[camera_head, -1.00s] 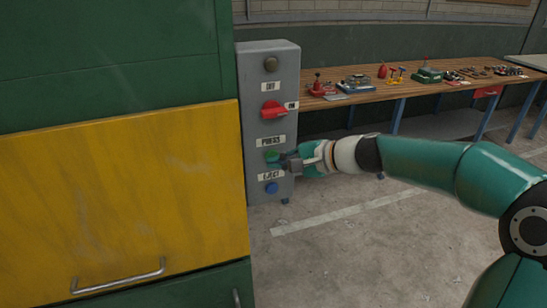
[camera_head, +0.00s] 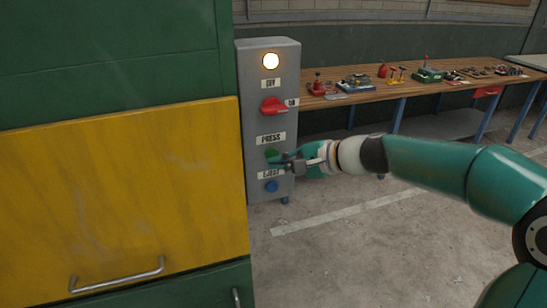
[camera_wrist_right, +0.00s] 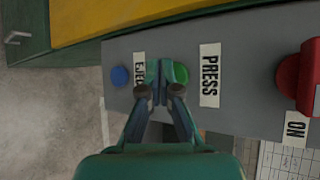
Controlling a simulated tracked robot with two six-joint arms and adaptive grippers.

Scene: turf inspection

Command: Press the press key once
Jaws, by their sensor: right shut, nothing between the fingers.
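The green press key (camera_head: 271,155) sits under the PRESS label on the grey control box (camera_head: 285,115). My right gripper (camera_head: 280,162) is shut and empty, its tips at or very close to the key. In the right wrist view the closed fingertips (camera_wrist_right: 160,82) lie beside the green key (camera_wrist_right: 181,73), partly over its edge; I cannot tell whether they touch. The round lamp (camera_head: 271,61) at the top of the box is lit a warm yellow-white. My left gripper is not in view.
A red switch (camera_head: 273,106) is above the key and a blue EJECT button (camera_head: 271,187) below it. A green and yellow cabinet (camera_head: 120,200) stands left. A wooden bench (camera_head: 370,93) with small items stands behind. Open floor (camera_head: 350,250) lies in front.

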